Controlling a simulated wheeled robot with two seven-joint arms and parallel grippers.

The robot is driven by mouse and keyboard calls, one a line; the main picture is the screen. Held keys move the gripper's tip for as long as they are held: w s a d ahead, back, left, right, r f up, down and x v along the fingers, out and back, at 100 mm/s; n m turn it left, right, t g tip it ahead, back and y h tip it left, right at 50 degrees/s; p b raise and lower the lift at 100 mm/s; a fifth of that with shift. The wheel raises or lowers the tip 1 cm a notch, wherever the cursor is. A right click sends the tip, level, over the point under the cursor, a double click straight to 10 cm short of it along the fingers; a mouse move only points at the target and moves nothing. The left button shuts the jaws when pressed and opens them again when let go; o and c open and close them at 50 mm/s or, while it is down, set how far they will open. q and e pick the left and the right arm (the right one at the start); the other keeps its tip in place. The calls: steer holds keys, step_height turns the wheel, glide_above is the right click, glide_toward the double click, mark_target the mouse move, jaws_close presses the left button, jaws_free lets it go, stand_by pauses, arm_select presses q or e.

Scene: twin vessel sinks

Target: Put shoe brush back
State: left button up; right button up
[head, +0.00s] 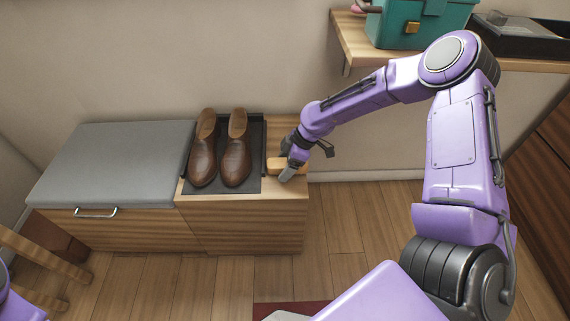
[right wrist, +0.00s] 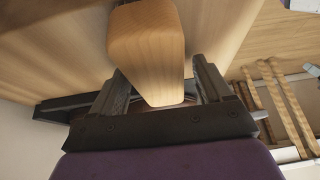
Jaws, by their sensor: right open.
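The shoe brush, a light wooden block (head: 275,164), is on the wooden bench top (head: 285,200), just right of the black shoe tray (head: 254,184). My right gripper (head: 287,170) is at the brush, low over the bench. In the right wrist view the brush (right wrist: 146,45) lies between the two open fingers (right wrist: 158,72), one on each side. I cannot tell whether either finger touches it. The brush's bristles are hidden. My left gripper is out of view.
Brown shoes (head: 236,163) stand on the tray close beside the brush. A grey cushion (head: 115,160) covers the bench's left part. A wall shelf (head: 350,40) holds a teal box (head: 415,22) and a dark tray (head: 520,42). The floor right of the bench is clear.

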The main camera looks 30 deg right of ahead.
steer(key=p+v, duration=0.2)
steer(key=v, duration=0.4)
steer(key=shift+s+d, duration=0.1)
steer(key=shift+d, duration=0.15)
steer(key=s+d+p, duration=0.2)
steer(key=s+d, duration=0.3)
steer(key=d, duration=0.4)
steer(key=shift+d+f, duration=0.3)
steer(key=shift+f, duration=0.1)
steer(key=shift+s, duration=0.2)
